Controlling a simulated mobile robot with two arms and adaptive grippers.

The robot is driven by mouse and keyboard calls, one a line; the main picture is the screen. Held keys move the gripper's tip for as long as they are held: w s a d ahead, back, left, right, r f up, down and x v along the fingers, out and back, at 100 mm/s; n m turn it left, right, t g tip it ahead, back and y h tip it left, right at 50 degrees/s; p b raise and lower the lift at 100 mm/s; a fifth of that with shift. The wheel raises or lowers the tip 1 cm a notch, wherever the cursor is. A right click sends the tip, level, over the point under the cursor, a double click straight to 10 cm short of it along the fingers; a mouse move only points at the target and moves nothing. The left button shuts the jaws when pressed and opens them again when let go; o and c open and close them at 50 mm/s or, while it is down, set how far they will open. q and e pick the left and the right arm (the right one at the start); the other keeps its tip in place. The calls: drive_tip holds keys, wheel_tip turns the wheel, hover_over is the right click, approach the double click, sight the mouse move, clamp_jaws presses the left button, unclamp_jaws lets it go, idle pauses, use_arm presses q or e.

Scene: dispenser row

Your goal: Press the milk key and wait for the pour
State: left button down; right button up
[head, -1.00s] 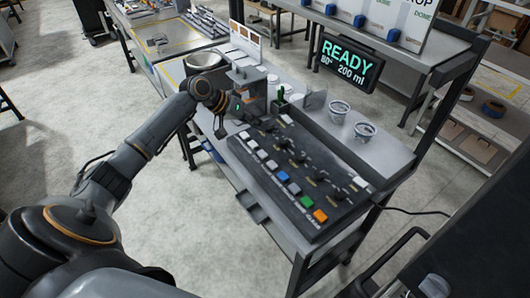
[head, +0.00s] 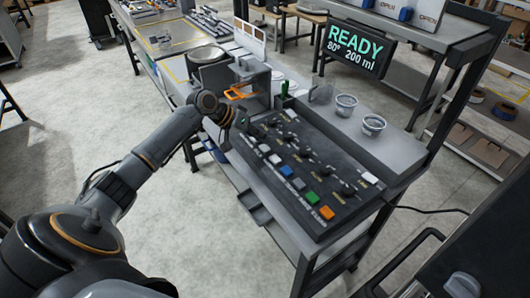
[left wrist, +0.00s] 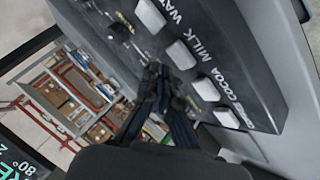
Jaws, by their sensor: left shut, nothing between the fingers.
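The milk key (left wrist: 181,55) is a white key beside the printed word MILK in the left wrist view, between the water key (left wrist: 150,15) and the cocoa key (left wrist: 206,90). My left gripper (left wrist: 157,75) is shut and empty, its tips close to the milk key; I cannot tell whether they touch it. In the head view my left gripper (head: 240,120) is over the far left end of the black key panel (head: 318,165), hiding part of it. The display (head: 354,48) reads READY, 80°, 200 ml. My right gripper is out of view.
The dispenser (head: 250,72) stands behind my left gripper, with an orange looped part (head: 240,91) at its front. Two clear cups (head: 346,106) (head: 373,126) stand on the counter right of the panel. A green key (head: 312,197) and an orange key (head: 327,212) are at the near end.

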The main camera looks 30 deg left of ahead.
use_arm(q)
drive_tip(key=shift+f, duration=0.1)
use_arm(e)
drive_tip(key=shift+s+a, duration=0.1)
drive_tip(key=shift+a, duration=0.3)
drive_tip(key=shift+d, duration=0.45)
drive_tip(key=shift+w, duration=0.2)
use_arm(q)
drive_tip(key=shift+f, duration=0.4)
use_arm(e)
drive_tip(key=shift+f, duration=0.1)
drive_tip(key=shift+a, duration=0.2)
